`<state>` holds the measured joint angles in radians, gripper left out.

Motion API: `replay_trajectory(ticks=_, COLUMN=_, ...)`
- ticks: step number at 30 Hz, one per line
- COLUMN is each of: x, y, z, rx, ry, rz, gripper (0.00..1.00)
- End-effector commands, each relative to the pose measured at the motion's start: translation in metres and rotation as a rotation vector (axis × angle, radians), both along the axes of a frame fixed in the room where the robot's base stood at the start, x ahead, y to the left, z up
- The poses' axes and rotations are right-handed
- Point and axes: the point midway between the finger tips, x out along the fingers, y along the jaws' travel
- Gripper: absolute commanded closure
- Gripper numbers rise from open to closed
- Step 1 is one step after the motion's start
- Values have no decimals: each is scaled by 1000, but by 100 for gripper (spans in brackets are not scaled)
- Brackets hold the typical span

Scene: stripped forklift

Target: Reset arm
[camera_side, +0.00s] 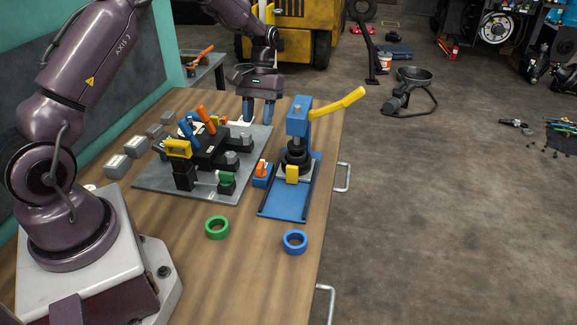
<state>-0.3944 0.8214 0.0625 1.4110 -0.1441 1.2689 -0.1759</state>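My gripper (258,110) hangs over the far part of the wooden table (180,275), pointing down. Its two dark fingers are apart with nothing visible between them. It is behind the grey fixture plate (150,183) and left of the blue press (299,122). Whether the fingertips touch anything is hard to tell. My purple arm arches over the left of the table, and part of it is outside the picture at the top.
The plate carries a black fixture with yellow (178,148), blue, orange and green handles. The press has a raised yellow lever (338,103). A green ring (217,227) and a blue ring (295,242) lie in front. Several grey blocks (118,166) line the left. The table's front is mostly clear.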

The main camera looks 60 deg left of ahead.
Motion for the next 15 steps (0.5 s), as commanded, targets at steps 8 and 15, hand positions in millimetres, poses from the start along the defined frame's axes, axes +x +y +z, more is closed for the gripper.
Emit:
replay_trajectory(ticks=8, x=-39, y=-48, z=74, rx=75, ry=-168, rz=-183, gripper=62)
replay_trajectory(ticks=15, x=-93, y=-96, z=132, rx=155, ry=-354, rz=-361, gripper=62)
